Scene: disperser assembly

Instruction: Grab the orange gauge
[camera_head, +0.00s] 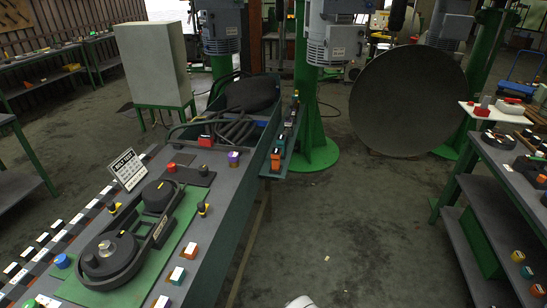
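Several small orange pieces are in view, and I cannot tell for certain which one is the orange gauge. An orange block with a pale top (190,250) stands on the near workbench, to the right of the green mat. Another orange block (276,161) is on the narrow side ledge farther back. An orange-red piece (538,292) sits on the lower shelf of the right bench. Neither of my grippers can be made out. A small white rounded part at the bottom edge may be mine.
The workbench (222,205) carries a black pulley-and-belt assembly (110,255) on a green mat (182,222), a belt sign (127,169) and a purple block (233,158). A shelved bench (470,187) stands at the right.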

